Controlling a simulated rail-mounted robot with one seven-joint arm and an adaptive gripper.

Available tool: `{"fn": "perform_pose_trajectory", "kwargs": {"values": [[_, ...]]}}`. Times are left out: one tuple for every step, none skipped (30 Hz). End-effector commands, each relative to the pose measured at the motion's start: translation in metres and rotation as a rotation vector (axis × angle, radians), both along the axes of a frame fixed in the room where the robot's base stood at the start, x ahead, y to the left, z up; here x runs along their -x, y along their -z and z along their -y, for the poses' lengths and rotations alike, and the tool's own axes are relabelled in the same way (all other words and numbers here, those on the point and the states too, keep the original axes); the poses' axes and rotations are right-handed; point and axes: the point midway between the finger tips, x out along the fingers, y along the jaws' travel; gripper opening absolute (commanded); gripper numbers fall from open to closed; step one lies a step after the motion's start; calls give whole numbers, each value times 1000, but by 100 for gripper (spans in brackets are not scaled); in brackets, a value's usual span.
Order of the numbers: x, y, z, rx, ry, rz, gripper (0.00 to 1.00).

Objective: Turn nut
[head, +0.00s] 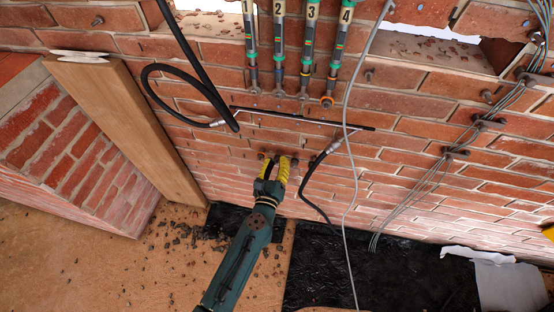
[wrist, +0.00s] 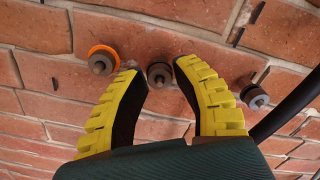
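My gripper (head: 273,172) has yellow ridged fingers and reaches up to the brick wall (head: 420,150). In the wrist view, its two fingers (wrist: 159,78) are spread apart with nothing held between them. A dark grey nut on a bolt (wrist: 159,73) sticks out of the wall in the gap between the fingertips; I cannot tell whether either finger touches it. A second nut with an orange washer (wrist: 101,62) is just left of the left fingertip. A third nut (wrist: 254,97) is to the right of the right finger.
Four numbered rods (head: 279,50) hang above, by a thin dark horizontal bar (head: 300,118). Black hoses (head: 315,170) hang on either side of my gripper. A wooden plank (head: 125,125) leans at left. Grey cables (head: 440,165) run down at right. Rubble and black sheeting (head: 330,270) cover the floor.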

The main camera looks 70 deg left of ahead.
Motion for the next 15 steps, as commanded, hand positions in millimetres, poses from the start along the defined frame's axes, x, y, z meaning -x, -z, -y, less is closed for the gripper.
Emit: {"fn": "perform_pose_trajectory", "kwargs": {"values": [[0,0,0,1,0,1,32],[0,0,0,1,0,2,32],[0,0,0,1,0,2,32],[0,0,0,2,0,2,32],[0,0,0,2,0,2,32],[0,0,0,2,0,2,32],[0,0,0,5,0,7,32],[0,0,0,24,-1,37,32],[1,-1,-1,82,-2,128,32],[1,0,-1,143,-4,220,32],[1,0,-2,204,-4,311,32],[1,0,-1,283,-2,430,32],[1,0,-1,341,-2,517,32],[1,0,-1,397,-3,603,32],[1,-1,-2,472,-3,716,32]]}}
